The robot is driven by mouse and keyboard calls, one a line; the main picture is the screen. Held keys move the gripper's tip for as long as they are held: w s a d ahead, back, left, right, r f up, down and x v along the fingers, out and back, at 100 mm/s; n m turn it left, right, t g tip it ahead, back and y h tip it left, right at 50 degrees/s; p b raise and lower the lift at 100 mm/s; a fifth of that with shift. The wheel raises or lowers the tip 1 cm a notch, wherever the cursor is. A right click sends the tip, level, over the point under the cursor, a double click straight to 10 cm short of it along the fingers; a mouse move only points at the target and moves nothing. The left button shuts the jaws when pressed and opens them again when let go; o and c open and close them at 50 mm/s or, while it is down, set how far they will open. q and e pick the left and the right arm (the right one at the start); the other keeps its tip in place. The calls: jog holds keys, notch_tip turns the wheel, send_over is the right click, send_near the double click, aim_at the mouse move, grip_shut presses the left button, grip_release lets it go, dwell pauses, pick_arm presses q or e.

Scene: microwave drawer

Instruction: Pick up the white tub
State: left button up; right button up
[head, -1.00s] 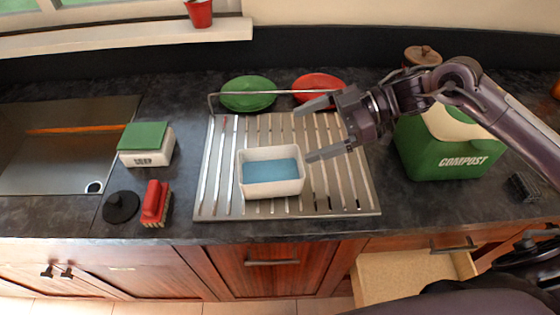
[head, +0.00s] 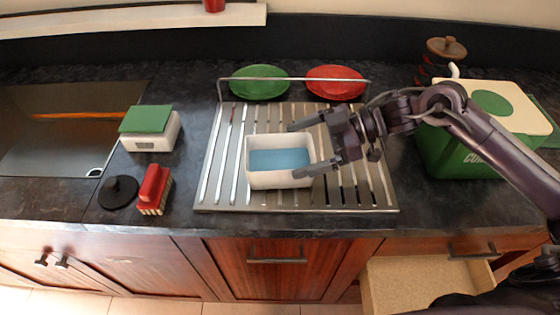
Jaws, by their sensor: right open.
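The white tub (head: 281,180), with a blue inside, sits upright on the slatted metal drying rack (head: 229,195) in the head view. My right gripper (head: 294,150) comes in from the right, and its fingers point left. It is open and empty, with the tub's right wall between its two fingertips in the picture. The near fingertip overlaps the tub's right front rim. I cannot tell whether the fingers touch the tub. My left gripper is not in view.
Green (head: 260,83) and red (head: 336,82) plates stand behind the rack. A green compost bin (head: 450,150) stands at right. A soap box (head: 150,130), black lid (head: 118,191) and red brush (head: 154,188) lie at left, by the sink (head: 60,125). An open drawer (head: 425,275) juts out below.

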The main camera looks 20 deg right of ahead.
aim_at(287, 150)
jog(key=x, duration=0.3)
jog(key=shift+w+a+p, duration=0.1)
jog(key=shift+a+p, duration=0.15)
jog(key=shift+p, duration=0.05)
jog(key=shift+f, duration=0.1)
jog(key=c, duration=0.7)
jog(key=shift+c, duration=1)
